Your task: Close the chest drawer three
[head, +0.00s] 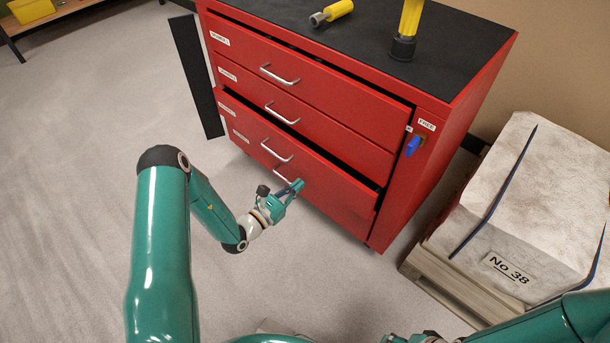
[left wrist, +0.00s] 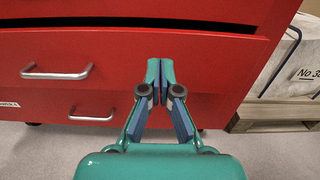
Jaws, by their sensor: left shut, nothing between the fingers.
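The red chest (head: 440,150) has several stacked drawers with metal handles. Drawer three (head: 325,172) sticks out a little, with a dark gap along its top edge. Its handle (head: 277,151) is at its middle; the drawer front also fills the upper part of the left wrist view (left wrist: 120,52). My left gripper (head: 296,187) is shut and empty, low in front of the chest near the lowest handle (head: 283,177). In the left wrist view its fingertips (left wrist: 160,76) point at the red front, right of the handles; I cannot tell if they touch.
A yellow-handled tool (head: 332,12) and a yellow and black tool (head: 406,30) are on the chest's black top. A plaster block (head: 535,200) on a pallet (head: 455,285) stands at right.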

